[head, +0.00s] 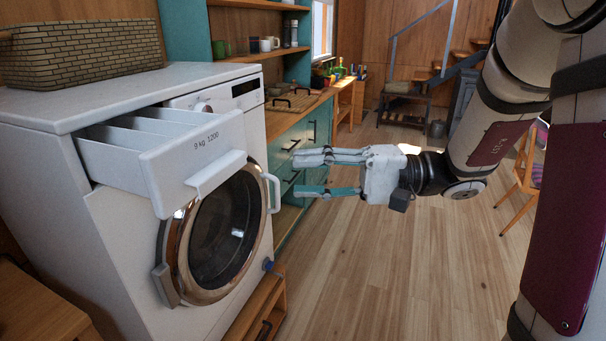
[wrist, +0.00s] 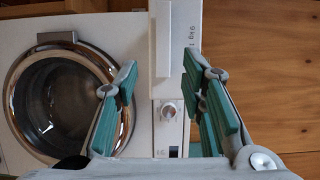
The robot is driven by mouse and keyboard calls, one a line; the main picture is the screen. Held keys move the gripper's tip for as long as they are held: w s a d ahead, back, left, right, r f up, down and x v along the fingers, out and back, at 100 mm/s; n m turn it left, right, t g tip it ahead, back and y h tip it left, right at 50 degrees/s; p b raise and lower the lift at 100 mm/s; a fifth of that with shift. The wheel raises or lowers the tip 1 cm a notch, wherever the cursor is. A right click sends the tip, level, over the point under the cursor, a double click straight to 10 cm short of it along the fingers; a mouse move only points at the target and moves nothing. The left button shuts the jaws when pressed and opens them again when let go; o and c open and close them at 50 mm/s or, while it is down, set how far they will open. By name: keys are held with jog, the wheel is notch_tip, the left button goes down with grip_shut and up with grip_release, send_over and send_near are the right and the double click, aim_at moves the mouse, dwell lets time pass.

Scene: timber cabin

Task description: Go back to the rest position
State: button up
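My gripper (head: 301,175) is at the end of my arm, held level in the air to the right of the washing machine (head: 105,95). Its fingers point left toward the machine. It is open, with a clear gap between the fingers and nothing held. In the wrist view my gripper (wrist: 168,84) also shows its two fingers apart, with the machine's front beyond them. The machine's detergent drawer (head: 190,165) is pulled out, and the fingertips appear apart from it. The round door (head: 225,230) looks closed.
A woven basket (head: 85,52) stands on the machine. Behind are a teal counter (head: 312,130) with a wooden board and a shelf with mugs (head: 268,44). A wooden chair (head: 520,175) is at the right. The wooden floor (head: 385,270) below my gripper is clear.

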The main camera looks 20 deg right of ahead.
jog(key=s+a+n+g+h+p, duration=0.1)
jog(key=s+a+g+h+p, duration=0.2)
jog(key=s, duration=0.5)
jog(key=s+a+n+g+h+p, duration=0.25)
jog(key=s+h, duration=0.25)
jog(key=s, duration=0.4)
jog(key=s+d+r+t+h+p, duration=0.4)
jog(key=s+d+t+h, duration=0.1)
jog(key=d+h, duration=0.4)
jog(key=shift+s+d, duration=0.3)
jog(key=shift+d, duration=0.55)
jog(key=shift+a, duration=0.1)
